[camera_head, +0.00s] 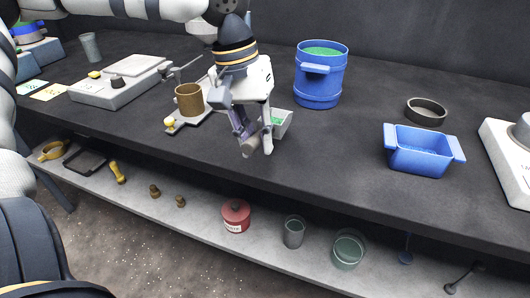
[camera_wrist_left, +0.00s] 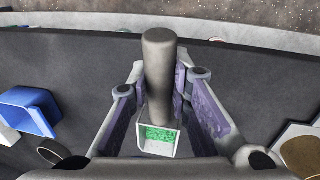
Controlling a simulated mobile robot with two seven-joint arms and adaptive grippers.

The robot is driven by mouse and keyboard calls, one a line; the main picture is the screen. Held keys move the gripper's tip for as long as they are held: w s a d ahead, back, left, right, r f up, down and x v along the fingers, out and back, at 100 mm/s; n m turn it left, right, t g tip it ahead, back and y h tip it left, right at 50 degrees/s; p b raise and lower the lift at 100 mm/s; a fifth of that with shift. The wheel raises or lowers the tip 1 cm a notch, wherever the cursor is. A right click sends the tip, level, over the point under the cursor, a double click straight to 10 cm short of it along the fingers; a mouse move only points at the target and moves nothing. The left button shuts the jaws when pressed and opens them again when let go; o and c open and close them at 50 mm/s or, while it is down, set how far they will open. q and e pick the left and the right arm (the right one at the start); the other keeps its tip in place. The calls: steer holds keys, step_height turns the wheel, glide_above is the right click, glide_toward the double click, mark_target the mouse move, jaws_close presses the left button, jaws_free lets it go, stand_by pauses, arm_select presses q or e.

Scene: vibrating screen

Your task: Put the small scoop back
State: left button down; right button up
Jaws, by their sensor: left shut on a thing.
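My left gripper (camera_head: 252,136) is low over the middle of the dark bench, near its front edge. It is shut on the small scoop. The scoop's thick grey handle (camera_wrist_left: 159,75) lies between the two fingers in the left wrist view, its free end towards the bench's front edge. Its square white bowl (camera_head: 284,124) shows right behind the fingers with green grains in it. The bowl also shows in the left wrist view (camera_wrist_left: 170,150). I cannot tell if the bowl touches the bench. My right gripper is not in view.
A blue bucket (camera_head: 317,88) with green contents stands behind the scoop. A brown cup (camera_head: 189,101) is close to the left. A blue tub (camera_head: 418,160) and a dark ring-shaped dish (camera_head: 426,112) are to the right. Bare bench lies between. A lower shelf holds a red pot (camera_head: 236,219).

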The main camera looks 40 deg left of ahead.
mark_target(267, 172)
arm_select(q)
steer(key=f, duration=0.2)
steer(key=w+f, duration=0.1)
steer(key=f, duration=0.1)
steer(key=shift+w+d, duration=0.2)
steer(key=shift+f, duration=0.35)
steer(key=shift+f, duration=0.15)
steer(key=c, duration=1.5)
jaws_free()
steer(key=shift+o, duration=0.2)
step_height(267, 172, up, 12)
steer(key=a, duration=0.2)
steer(key=shift+s, duration=0.4)
